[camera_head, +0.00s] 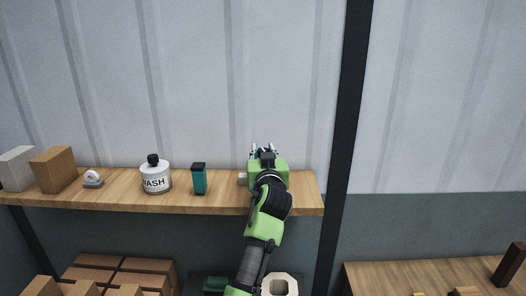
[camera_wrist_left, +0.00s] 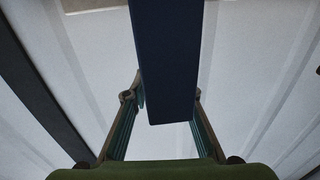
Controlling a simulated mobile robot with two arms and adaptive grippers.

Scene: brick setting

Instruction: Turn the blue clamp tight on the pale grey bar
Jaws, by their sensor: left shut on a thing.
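My left gripper (camera_head: 263,151) is at the right part of the wooden shelf, with its fingers pointing toward the wall. In the left wrist view a dark blue block-like piece, which I take for the blue clamp (camera_wrist_left: 166,55), reaches down from the top between the two fingers (camera_wrist_left: 160,98). The gripper is shut on it. In the head view my gripper and arm hide the clamp. A small pale grey end, likely of the pale grey bar (camera_head: 242,178), shows just left of my green wrist; the rest is hidden. My right gripper is not in view.
On the shelf (camera_head: 100,199) stand a grey block (camera_head: 17,168), a brown block (camera_head: 54,169), a small white and grey item (camera_head: 93,180), a WASH bottle (camera_head: 155,176) and a teal box (camera_head: 199,179). A black post (camera_head: 348,130) rises right of the shelf. Bricks (camera_head: 120,270) lie below.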

